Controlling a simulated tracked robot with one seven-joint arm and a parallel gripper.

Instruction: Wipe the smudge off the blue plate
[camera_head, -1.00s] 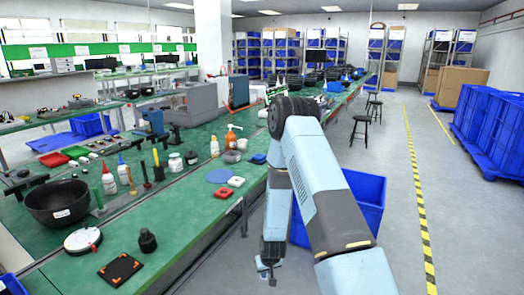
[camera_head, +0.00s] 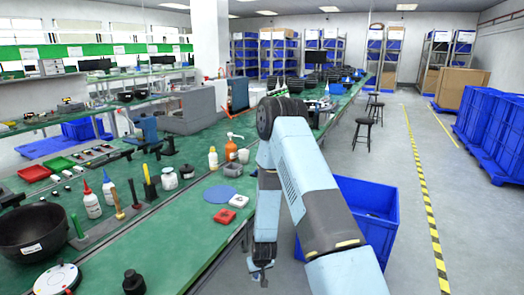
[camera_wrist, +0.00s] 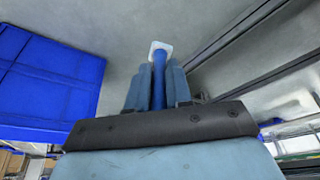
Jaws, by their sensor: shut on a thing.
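The blue plate (camera_head: 219,194) is a flat round disc lying on the green bench, left of my arm. No smudge can be made out on it at this size. My gripper (camera_head: 262,276) hangs low in front of the bench edge, apart from the plate. In the wrist view my gripper (camera_wrist: 158,82) is shut on a tool with a blue handle (camera_wrist: 159,72) and a square white end (camera_wrist: 160,47). The white end sticks out past the fingertips, over grey floor. The tool's lower part is hidden between the fingers.
A white-and-red item (camera_head: 238,201) and a red block (camera_head: 224,216) lie close to the plate. A grey block (camera_head: 232,170) and an orange pump bottle (camera_head: 231,149) stand behind it. A blue bin (camera_head: 362,210) stands on the floor right of my arm; it also shows in the wrist view (camera_wrist: 45,85).

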